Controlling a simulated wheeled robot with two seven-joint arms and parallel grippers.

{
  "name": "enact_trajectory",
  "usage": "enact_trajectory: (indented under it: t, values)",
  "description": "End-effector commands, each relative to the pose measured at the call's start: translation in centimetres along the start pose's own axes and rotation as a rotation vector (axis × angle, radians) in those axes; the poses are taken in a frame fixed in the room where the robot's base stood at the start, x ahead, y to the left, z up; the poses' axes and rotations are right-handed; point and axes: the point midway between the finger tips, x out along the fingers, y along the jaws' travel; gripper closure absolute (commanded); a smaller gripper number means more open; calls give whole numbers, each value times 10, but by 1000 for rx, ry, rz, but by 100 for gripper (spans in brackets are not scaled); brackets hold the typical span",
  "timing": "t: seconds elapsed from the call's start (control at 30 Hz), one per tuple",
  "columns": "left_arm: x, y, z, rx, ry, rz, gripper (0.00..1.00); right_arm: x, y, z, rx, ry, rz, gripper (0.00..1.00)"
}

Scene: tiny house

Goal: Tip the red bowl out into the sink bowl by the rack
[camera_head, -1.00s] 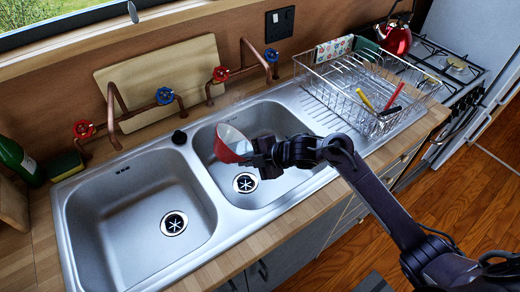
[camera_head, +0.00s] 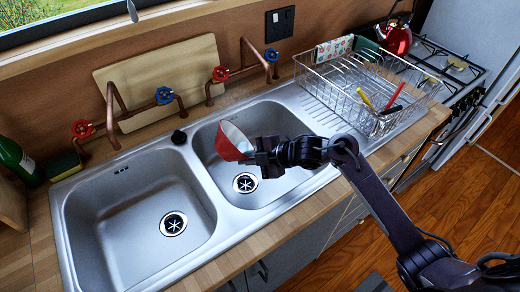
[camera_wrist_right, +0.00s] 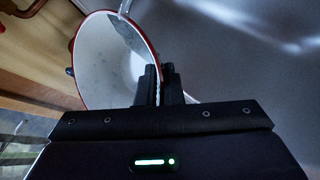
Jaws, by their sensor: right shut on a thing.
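The red bowl (camera_head: 233,142), white inside, is over the right-hand sink bowl (camera_head: 275,119), the one beside the dish rack (camera_head: 365,89). It is tilted well over on its side. My right gripper (camera_head: 259,152) is shut on its rim from the right. In the right wrist view the gripper (camera_wrist_right: 159,90) grips the wall of the bowl (camera_wrist_right: 105,65), with the white inside and red rim showing. No contents are visible in the part of the inside that shows. My left gripper is in neither view.
The left-hand sink bowl (camera_head: 130,225) is empty. Copper pipes with red and blue taps (camera_head: 165,96) stand behind the sinks, before a wooden board (camera_head: 160,80). The rack holds yellow- and red-handled utensils.

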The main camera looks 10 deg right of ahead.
Motion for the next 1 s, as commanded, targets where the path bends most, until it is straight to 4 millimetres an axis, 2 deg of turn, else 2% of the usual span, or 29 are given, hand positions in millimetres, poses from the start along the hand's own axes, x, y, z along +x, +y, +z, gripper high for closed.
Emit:
enact_trajectory:
  t: [1.0]
  values:
    - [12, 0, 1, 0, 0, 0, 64, -5, 5, 1, 96, 123, 72, 100]
